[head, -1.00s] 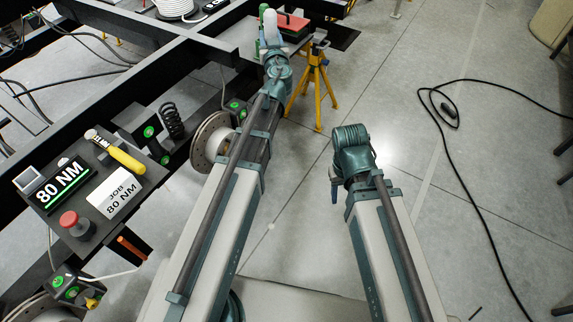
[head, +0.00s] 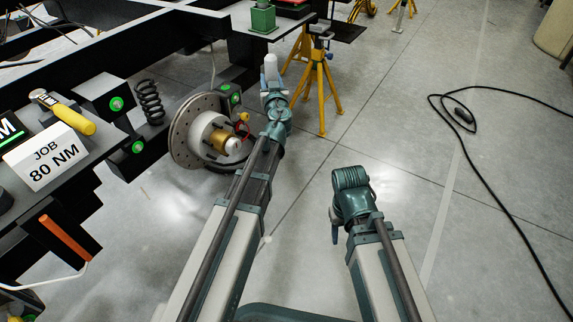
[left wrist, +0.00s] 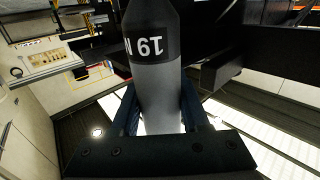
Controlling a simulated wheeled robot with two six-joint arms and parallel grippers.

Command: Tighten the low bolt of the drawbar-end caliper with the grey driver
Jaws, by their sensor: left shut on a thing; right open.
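The grey driver (left wrist: 158,88) fills the middle of the left wrist view, a grey cylinder with a black band marked 19. My left gripper (left wrist: 160,112) is shut around it. In the head view my left arm reaches beside the brake disc (head: 186,132), and its fingers cannot be made out. A dark caliper block (head: 229,91) with green marks sits at the disc's upper right edge, with a small yellow part (head: 243,117) just below. The low bolt itself cannot be made out; my wrist is close in front. My right gripper (head: 336,222) is open and empty over the floor.
A tool shelf with a JOB 80 NM card (head: 45,157) and a yellow-handled tool (head: 72,118) is at the left. A coil spring (head: 150,102) stands beside the disc. A yellow jack stand (head: 320,90) is beyond my left arm. A black cable (head: 480,195) lies on the floor at right.

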